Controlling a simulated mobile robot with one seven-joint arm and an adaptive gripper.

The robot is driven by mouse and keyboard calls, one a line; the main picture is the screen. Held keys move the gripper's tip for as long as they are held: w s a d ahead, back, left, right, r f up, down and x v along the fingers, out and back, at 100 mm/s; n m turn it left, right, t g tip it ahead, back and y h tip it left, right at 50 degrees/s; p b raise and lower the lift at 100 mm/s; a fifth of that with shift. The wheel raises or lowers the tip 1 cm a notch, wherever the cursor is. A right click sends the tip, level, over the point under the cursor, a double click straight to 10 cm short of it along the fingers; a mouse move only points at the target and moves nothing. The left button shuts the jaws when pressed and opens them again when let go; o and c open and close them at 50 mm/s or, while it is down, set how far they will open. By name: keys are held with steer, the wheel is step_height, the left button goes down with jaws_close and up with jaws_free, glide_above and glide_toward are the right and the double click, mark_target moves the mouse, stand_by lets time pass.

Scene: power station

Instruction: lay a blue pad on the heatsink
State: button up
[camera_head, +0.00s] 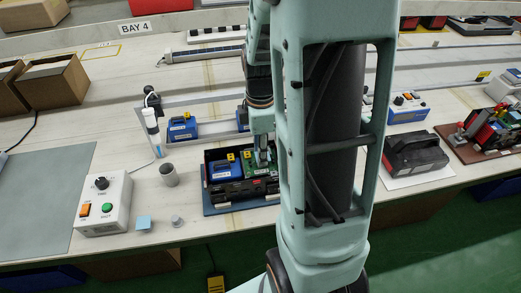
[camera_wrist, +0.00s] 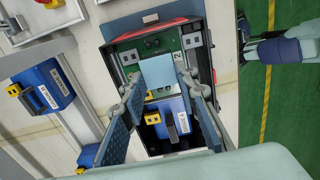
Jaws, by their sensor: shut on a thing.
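My gripper (camera_wrist: 158,78) is shut on a light blue pad (camera_wrist: 157,70), held flat between the fingertips in the wrist view. The pad is over the green circuit board (camera_wrist: 129,57) inside an open black case (camera_wrist: 199,70). I cannot tell whether the pad touches anything below. The heatsink is not clearly visible; the pad may cover it. In the head view my gripper (camera_head: 263,157) reaches down into the case (camera_head: 211,190), over the green board, and the pad cannot be made out there.
A blue module (camera_wrist: 170,118) sits in the case beside the board. A white control box (camera_head: 103,203), a grey cup (camera_head: 168,174) and a small grey piece (camera_head: 177,220) stand left of the case. A black device (camera_head: 414,152) lies to the right.

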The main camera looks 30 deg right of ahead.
steer(key=shift+f, duration=0.2)
steer(key=o, duration=0.9)
steer(key=shift+c, duration=0.2)
steer(key=shift+o, duration=0.4)
steer(key=o, duration=0.3)
steer(key=shift+o, duration=0.2)
steer(key=shift+r+p, duration=2.1)
steer(key=shift+r, duration=0.95)
